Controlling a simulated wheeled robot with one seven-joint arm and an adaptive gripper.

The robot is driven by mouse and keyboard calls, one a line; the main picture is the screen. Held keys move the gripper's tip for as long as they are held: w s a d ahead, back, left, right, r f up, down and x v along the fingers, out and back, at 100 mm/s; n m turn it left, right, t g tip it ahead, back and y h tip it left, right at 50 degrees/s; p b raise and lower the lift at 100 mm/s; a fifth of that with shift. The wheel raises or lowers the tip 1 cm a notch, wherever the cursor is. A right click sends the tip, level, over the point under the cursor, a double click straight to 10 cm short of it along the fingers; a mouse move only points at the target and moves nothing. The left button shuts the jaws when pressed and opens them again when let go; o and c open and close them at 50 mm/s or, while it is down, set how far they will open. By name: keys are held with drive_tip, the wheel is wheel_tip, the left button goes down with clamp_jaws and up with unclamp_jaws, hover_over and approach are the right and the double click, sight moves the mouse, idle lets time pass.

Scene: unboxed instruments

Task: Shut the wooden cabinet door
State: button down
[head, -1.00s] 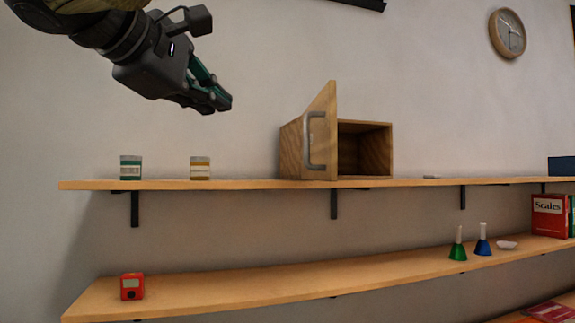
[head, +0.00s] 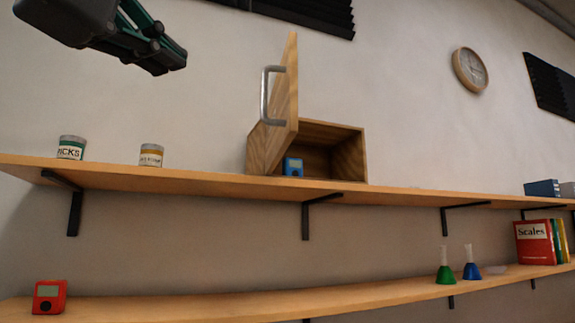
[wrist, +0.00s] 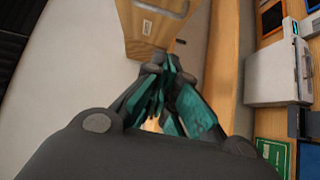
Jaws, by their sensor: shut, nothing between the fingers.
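The wooden cabinet (head: 352,157) stands on the upper shelf in the head view. Its door (head: 288,85) is open, hinged on the cabinet's left side and sticking out toward me. The door has a grey metal handle (head: 266,92) on its left-facing side. A blue device (head: 293,166) sits inside the cabinet, partly hidden by the door. My gripper (head: 172,60) is shut and empty, up and left of the door, apart from it.
The upper shelf (head: 200,178) also holds a green-labelled tin (head: 71,148) and a yellow-labelled tin (head: 151,155), left of the cabinet. The lower shelf (head: 250,302) holds a red device (head: 49,297), green and blue bells, and books. The wall between gripper and door is clear.

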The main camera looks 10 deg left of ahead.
sight(267, 118)
drive_tip(key=w+d+f+p, duration=0.1)
drive_tip(key=w+d, duration=0.4)
drive_tip(key=w, duration=0.7)
drive_tip(key=shift+w+d+f+p, duration=0.15)
drive_tip(key=shift+w+f+p, duration=0.05)
drive_tip(key=shift+w+p, duration=0.2)
drive_tip(key=shift+d, duration=0.2)
drive_tip(key=shift+w+d+n+y+b, duration=0.1)
drive_tip(key=shift+d+n+y+b, duration=0.3)
drive_tip(key=shift+d, duration=0.4)
drive_tip(key=shift+d, duration=0.1)
